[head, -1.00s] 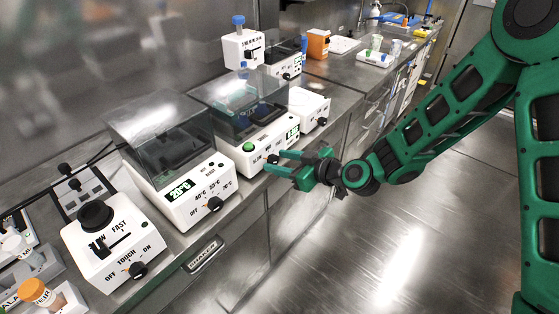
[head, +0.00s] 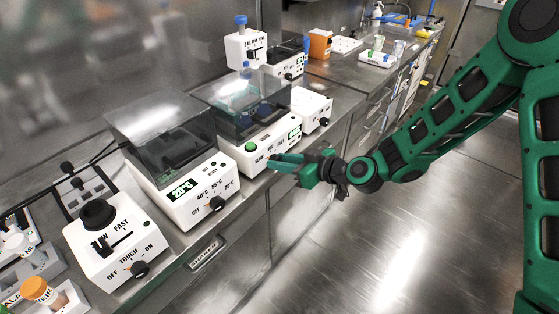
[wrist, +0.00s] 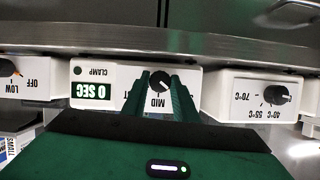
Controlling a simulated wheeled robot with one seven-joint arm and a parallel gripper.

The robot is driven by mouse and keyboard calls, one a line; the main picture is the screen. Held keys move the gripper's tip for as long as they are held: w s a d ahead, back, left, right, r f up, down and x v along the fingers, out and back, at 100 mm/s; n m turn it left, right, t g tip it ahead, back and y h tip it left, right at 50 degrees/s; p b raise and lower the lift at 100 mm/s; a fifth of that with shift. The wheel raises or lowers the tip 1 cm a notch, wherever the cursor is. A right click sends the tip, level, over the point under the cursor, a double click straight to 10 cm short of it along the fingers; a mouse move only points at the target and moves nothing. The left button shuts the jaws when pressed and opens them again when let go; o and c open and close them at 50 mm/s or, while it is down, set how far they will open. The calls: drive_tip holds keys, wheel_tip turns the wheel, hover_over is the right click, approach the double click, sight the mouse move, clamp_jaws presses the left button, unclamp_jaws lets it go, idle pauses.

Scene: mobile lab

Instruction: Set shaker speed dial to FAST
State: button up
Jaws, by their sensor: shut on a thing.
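The shaker is the white machine (head: 265,148) with a clear lid, a green button and a lit display, in the middle of the bench. The wrist view shows its front (wrist: 100,75) upside down, with a "0 SEC" display. Its black speed dial (wrist: 160,80) sits above the "MID" label. A pale mark on the dial seems to point toward the lower right, away from the partly hidden "FAST" label at the left. My green gripper (head: 272,161) is at the shaker's front. In the wrist view its fingers (wrist: 160,84) are shut on the dial, one each side.
A white heater (head: 200,195) with a "20°C" display and its own knob stands left of the shaker. Further left is a mixer (head: 115,245) with a black cup top. A white device (head: 312,108) stands close on the right. The floor before the bench is clear.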

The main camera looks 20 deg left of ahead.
drive_tip(key=m+g+y, duration=0.1)
drive_tip(key=m+y, duration=0.1)
drive_tip(key=m, duration=0.4)
drive_tip(key=f+m+g+y, duration=0.1)
drive_tip(key=m+y, duration=0.1)
drive_tip(key=m, duration=0.4)
drive_tip(key=w+m+g+y, duration=0.1)
drive_tip(key=m+g+y, duration=0.1)
drive_tip(key=m, duration=0.4)
drive_tip(key=shift+d+f+y, duration=0.3)
drive_tip(key=shift+y, duration=0.3)
drive_tip(key=shift+r+m, duration=0.1)
drive_tip(key=shift+m, duration=0.2)
drive_tip(key=o, duration=1.1)
drive_tip(key=shift+c, duration=0.2)
drive_tip(key=shift+s, duration=0.1)
drive_tip(key=d+f, duration=0.1)
drive_tip(key=d, duration=0.9)
drive_tip(key=shift+d+f, duration=0.35)
drive_tip(key=shift+f, duration=0.05)
drive_tip(key=shift+s, duration=0.1)
